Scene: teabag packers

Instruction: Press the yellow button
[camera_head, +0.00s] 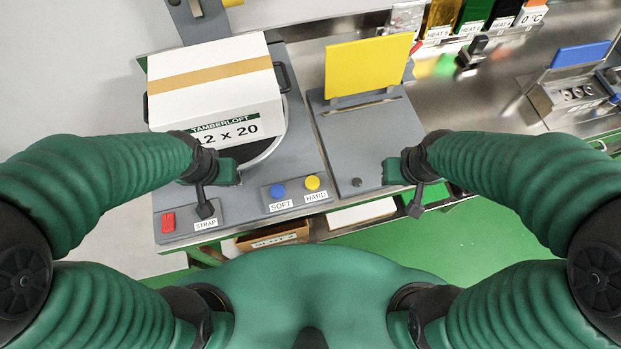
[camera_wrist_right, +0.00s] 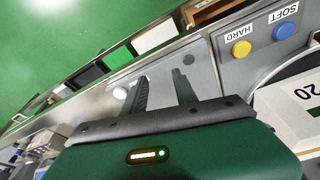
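The yellow button (camera_head: 312,183) is a round cap above the label HARD on a grey panel (camera_head: 297,203) at the machine's front edge. A blue button (camera_head: 278,190) labelled SOFT sits to its left. In the right wrist view the yellow button (camera_wrist_right: 241,48) is right of my fingers, with the blue button (camera_wrist_right: 285,31) beyond it. My right gripper (camera_head: 415,208) is to the right of the yellow button, apart from it; in its wrist view the fingers (camera_wrist_right: 161,80) are spread and empty. My left gripper (camera_head: 205,208) is left of the buttons, near the STRAP label; its finger gap is not clear.
A white carton (camera_head: 215,83) with tan tape stands on the machine behind the buttons. A red button (camera_head: 168,222) is at the left front corner. A yellow upright plate (camera_head: 368,67) stands on the grey unit to the right. An open brown box (camera_head: 272,237) is below the front edge.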

